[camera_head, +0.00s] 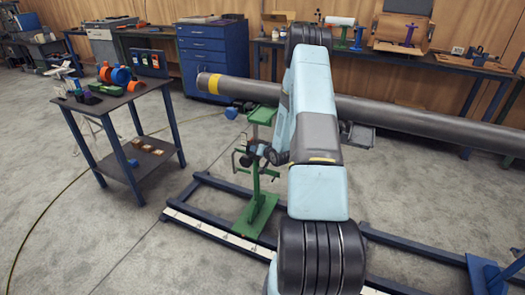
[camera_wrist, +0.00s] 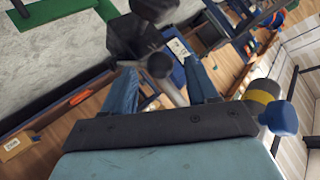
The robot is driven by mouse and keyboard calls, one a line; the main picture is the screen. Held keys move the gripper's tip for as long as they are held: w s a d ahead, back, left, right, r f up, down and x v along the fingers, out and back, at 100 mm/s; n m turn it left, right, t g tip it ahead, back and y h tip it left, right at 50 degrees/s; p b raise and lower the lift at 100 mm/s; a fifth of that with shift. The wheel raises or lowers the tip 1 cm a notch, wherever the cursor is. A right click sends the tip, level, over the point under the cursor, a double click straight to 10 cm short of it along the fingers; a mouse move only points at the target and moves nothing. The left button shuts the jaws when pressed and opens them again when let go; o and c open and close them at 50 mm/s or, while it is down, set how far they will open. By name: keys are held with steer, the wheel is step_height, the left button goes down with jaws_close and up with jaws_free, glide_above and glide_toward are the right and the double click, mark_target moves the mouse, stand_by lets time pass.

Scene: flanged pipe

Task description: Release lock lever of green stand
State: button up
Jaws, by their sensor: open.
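The green stand (camera_head: 254,212) is upright on the floor frame, beneath the left part of the long pipe (camera_head: 395,112). In the wrist view my gripper (camera_wrist: 160,68) is open, with a blue finger on each side. A round dark knob (camera_wrist: 159,65) on a grey rod, which looks like the lock lever, shows between the fingers. I cannot tell whether either finger touches it. My arm hides part of the pipe.
A dark table (camera_head: 115,98) with coloured parts stands at the left. A blue rail frame (camera_head: 208,222) lies on the floor around the stand's base. A blue cabinet (camera_head: 211,58) and workbenches line the back wall. Open floor lies at the front left.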

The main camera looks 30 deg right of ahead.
steer(key=v, duration=1.3)
steer(key=shift+s, duration=0.25)
